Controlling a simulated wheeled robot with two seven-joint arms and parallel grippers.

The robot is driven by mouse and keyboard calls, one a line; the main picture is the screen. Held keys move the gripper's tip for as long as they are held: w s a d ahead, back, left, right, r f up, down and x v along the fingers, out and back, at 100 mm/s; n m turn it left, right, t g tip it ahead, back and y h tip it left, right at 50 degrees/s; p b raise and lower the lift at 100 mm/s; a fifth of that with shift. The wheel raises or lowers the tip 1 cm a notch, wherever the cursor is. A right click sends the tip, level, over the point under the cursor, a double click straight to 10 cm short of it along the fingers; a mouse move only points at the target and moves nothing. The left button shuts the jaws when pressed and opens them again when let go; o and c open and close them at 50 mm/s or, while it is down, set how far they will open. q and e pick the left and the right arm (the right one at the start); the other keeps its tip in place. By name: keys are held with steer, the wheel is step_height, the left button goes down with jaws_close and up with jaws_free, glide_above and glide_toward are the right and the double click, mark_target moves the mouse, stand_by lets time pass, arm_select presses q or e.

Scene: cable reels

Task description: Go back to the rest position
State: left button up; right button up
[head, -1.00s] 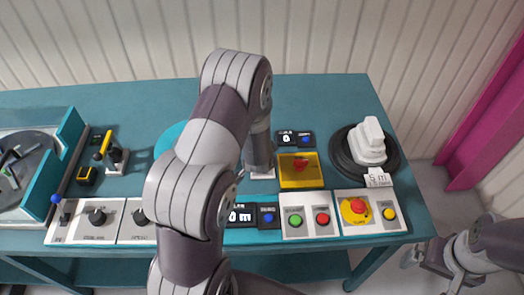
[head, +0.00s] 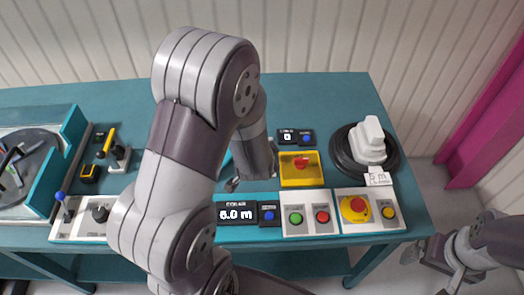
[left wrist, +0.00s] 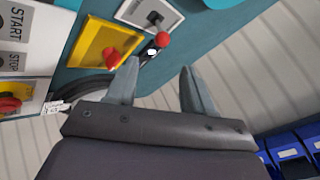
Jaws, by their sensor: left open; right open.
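My left arm rises through the middle of the head view and bends down over the bench. Its gripper shows partly behind the arm, left of the yellow box (head: 300,169) with a red knob. In the left wrist view my left gripper (left wrist: 158,80) has its two fingers apart with nothing between them. The yellow box (left wrist: 103,45) lies beyond the left finger. My right gripper (head: 430,265) is open and empty, off the bench's right end at the lower right.
The teal bench (head: 320,95) carries a black reel (head: 343,167) with a white top. Along its front are a display reading 6.0 m (head: 236,215), green and red buttons (head: 308,217) and a red emergency button (head: 354,208). A lever panel (head: 100,217) and a tray (head: 70,150) stand left.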

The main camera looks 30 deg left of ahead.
stand_by(0.4)
arm_select(q)
steer(key=s+d+f+n+g+h, duration=0.2)
steer(key=s+d+n+g+h, duration=0.15)
steer(key=s+d, duration=0.2)
steer(key=s+d+r+n+g, duration=0.2)
steer(key=s+r+g, duration=0.1)
steer(key=s+r, duration=0.2)
steer(key=shift+r, duration=0.25)
steer(key=shift+a, duration=0.1)
steer(key=shift+s, duration=0.15)
stand_by(0.5)
